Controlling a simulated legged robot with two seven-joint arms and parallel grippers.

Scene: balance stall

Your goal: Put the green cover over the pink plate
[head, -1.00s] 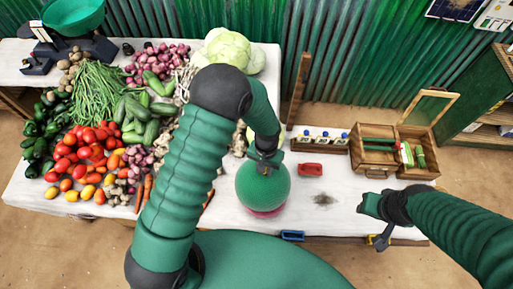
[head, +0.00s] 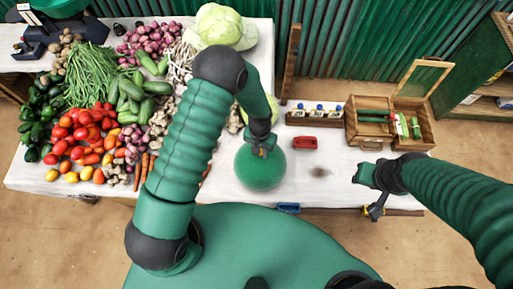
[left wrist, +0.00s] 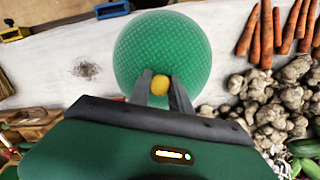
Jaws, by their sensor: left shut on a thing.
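The green cover (head: 260,172) is a round dome near the front edge of the white table, upright as far as I can see. It also fills the upper middle of the left wrist view (left wrist: 162,45), with a yellow knob (left wrist: 160,85) on top. My left gripper (head: 262,147) is above the cover, its two fingers (left wrist: 160,92) shut on the knob. The pink plate does not show now; the cover hides whatever lies beneath it, and I cannot tell whether they touch. My right gripper (head: 376,211) hangs by the table's front edge, apart from the cover; its jaw opening is unclear.
Vegetables, including carrots (head: 144,168) and tomatoes (head: 85,138), crowd the table's left. An open wooden box (head: 380,127) stands at right. Bare table lies around the dark smudge (head: 319,172).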

